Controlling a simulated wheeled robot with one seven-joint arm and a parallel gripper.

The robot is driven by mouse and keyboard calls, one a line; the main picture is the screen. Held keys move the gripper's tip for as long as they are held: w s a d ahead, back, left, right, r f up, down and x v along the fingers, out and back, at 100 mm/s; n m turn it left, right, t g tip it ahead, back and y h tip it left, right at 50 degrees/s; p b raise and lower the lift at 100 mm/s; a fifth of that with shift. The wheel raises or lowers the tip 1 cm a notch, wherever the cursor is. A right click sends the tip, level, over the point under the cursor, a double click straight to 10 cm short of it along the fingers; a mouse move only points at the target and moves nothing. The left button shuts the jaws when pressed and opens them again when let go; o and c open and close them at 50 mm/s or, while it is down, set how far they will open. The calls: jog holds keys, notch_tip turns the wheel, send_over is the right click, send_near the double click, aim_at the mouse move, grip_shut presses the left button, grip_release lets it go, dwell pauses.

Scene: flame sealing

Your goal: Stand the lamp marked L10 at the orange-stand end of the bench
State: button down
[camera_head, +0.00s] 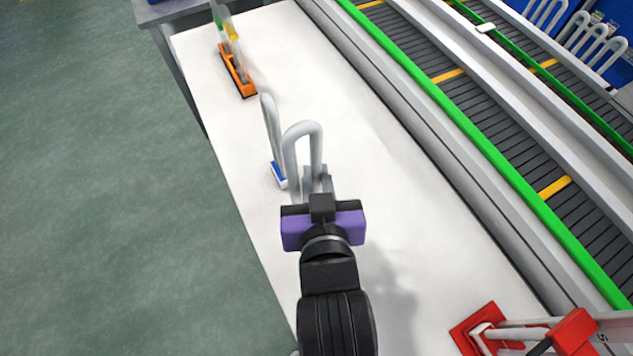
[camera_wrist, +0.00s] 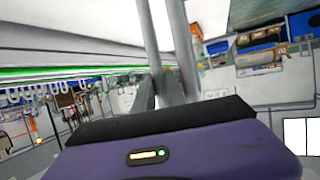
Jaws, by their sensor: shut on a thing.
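My gripper (camera_head: 316,185) is shut on a white U-shaped lamp tube (camera_head: 303,130), whose bend points up over the white bench (camera_head: 390,185). The wrist view shows its two legs (camera_wrist: 167,40) rising from between my fingers (camera_wrist: 167,92). No L10 mark is legible. Another thin white U-shaped tube (camera_head: 270,120) stands just left of the held one, above a small blue and white base (camera_head: 279,174). The orange stand (camera_head: 238,72) is at the far left end of the bench, with a tube with green and yellow parts above it.
A red stand (camera_head: 478,325) with pale tubes is at the near right end. A conveyor with a green rail (camera_head: 440,100) runs along the bench's right side. Bare bench lies between the blue base and orange stand. Green floor (camera_head: 100,200) is on the left.

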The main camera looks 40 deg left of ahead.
jog(key=shift+f, duration=1.55)
jog(key=c, duration=1.4)
grip_release()
jog(key=shift+s+d, duration=0.1)
jog(key=p, duration=0.1)
send_near(317, 189)
jog(key=shift+s+d+r, duration=0.5)
jog(key=shift+s+r, duration=0.05)
